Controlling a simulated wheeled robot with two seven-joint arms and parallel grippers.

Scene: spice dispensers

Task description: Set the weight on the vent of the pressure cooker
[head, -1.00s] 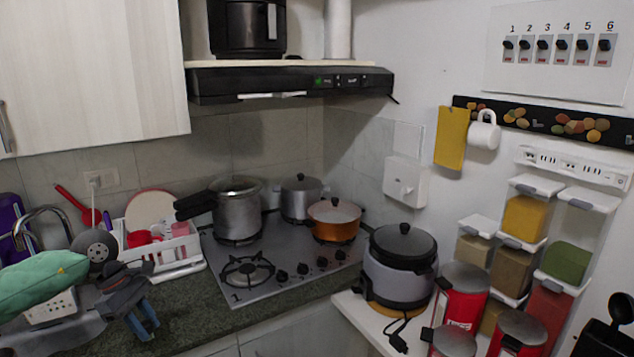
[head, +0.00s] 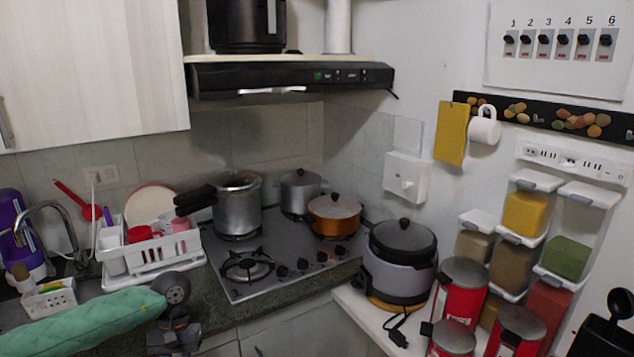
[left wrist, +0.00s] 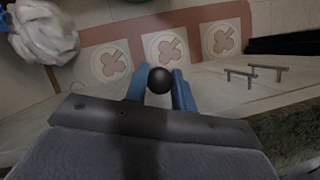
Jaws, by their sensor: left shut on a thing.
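The pressure cooker (head: 238,208) is a silver pot with a long black handle (head: 196,200) pointing left. It stands on the back left of the stove; the vent on its lid is too small to make out. My left gripper (left wrist: 160,88) is shut on a small round black weight (left wrist: 160,77), held between its blue fingers in the left wrist view. In the head view only my left wrist shows at the bottom, in front of the counter edge, well below and left of the cooker; its fingers and the weight are hidden there. My right gripper is not in view.
A silver pot (head: 299,193) and an orange pot (head: 334,216) share the stove (head: 290,268) with the cooker. A white dish rack (head: 150,250) stands left of it. The range hood (head: 290,77) hangs above. The front left burner (head: 246,267) is empty.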

